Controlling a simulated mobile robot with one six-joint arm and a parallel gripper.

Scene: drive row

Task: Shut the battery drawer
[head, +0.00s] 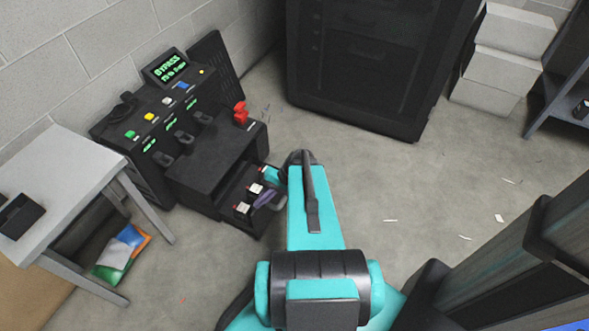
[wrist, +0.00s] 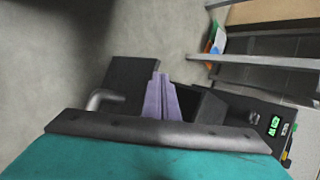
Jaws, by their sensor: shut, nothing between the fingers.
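The battery drawer (head: 250,224) is pulled out from the black unit (head: 205,165) in the head view. White-topped blocks with red marks show inside it. My gripper (head: 264,198) has purple fingers and is at the drawer's outer end, beside the grey handle. In the wrist view the shut, empty fingers (wrist: 160,80) appear in front of the dark drawer front (wrist: 128,78). The grey bar handle (wrist: 103,97) is to their left. I cannot tell whether the fingers touch the drawer. My wrist hides part of the drawer in the wrist view.
A control panel (head: 165,118) with a lit "BYPASS" display (head: 166,68) tops the unit. A grey table (head: 60,170) stands at left. A black cabinet (head: 370,60) and pale boxes (head: 505,60) stand behind. Floor at right is mostly clear, with small scraps.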

